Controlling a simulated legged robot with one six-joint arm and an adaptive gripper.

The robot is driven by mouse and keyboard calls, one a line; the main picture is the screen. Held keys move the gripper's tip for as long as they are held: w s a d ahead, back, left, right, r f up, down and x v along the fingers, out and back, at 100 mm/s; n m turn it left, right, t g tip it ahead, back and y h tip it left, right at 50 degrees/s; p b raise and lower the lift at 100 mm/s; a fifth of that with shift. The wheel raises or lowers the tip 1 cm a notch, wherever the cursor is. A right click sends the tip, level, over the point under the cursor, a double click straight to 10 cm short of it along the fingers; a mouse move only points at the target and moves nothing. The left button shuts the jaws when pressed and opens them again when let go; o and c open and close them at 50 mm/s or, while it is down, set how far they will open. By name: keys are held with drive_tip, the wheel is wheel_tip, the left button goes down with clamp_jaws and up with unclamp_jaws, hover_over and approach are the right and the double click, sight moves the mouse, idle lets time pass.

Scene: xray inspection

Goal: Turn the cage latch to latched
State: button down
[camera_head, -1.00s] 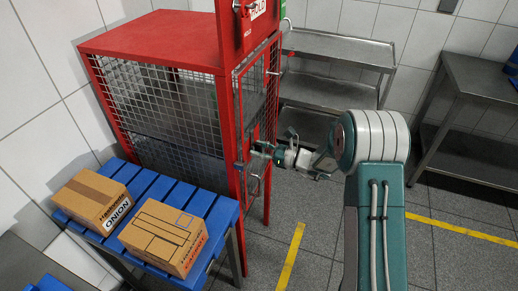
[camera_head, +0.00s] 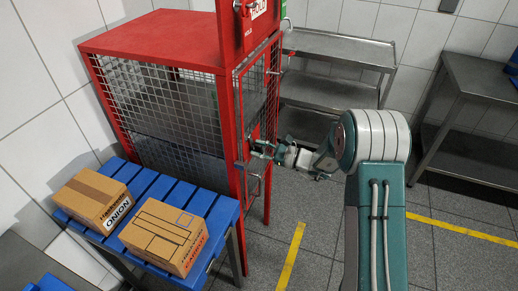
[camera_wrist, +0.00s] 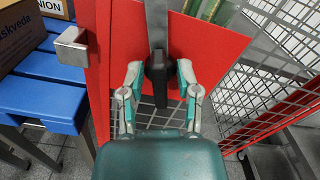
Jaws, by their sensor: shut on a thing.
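The red cage (camera_head: 150,40) with wire mesh sides stands left of my arm in the head view. My gripper (camera_head: 256,149) is at the cage's front, at the latch. In the wrist view my gripper (camera_wrist: 158,80) has its two fingers on either side of the latch's black handle (camera_wrist: 158,84) and is shut on it. A dark grey bar (camera_wrist: 157,25) runs up from the handle in front of a red plate (camera_wrist: 205,42). A metal block (camera_wrist: 70,46) sits to the left, apart from the handle. In the head view the latch is too small to read its setting.
A blue-slatted table (camera_head: 152,188) with two cardboard boxes, one at left (camera_head: 98,198) and one nearer (camera_head: 165,235), stands before the cage. A steel shelf cart (camera_head: 335,48) is behind. A steel table (camera_head: 465,80) is at right. The floor with yellow lines is clear.

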drive_tip(key=n, duration=0.7)
drive_tip(key=shift+s+f, duration=0.1)
drive_tip(key=shift+s, duration=0.05)
drive_tip(key=n, duration=0.4)
drive_tip(key=shift+f+n, duration=0.15)
drive_tip(key=shift+n, duration=0.15)
drive_tip(key=shift+s+f+n, duration=0.15)
drive_tip(key=shift+n, duration=1.05)
drive_tip(key=shift+f, duration=0.1)
drive_tip(key=c, duration=0.7)
unclamp_jaws()
drive_tip(key=shift+a, duration=0.1)
drive_tip(key=shift+r, duration=0.2)
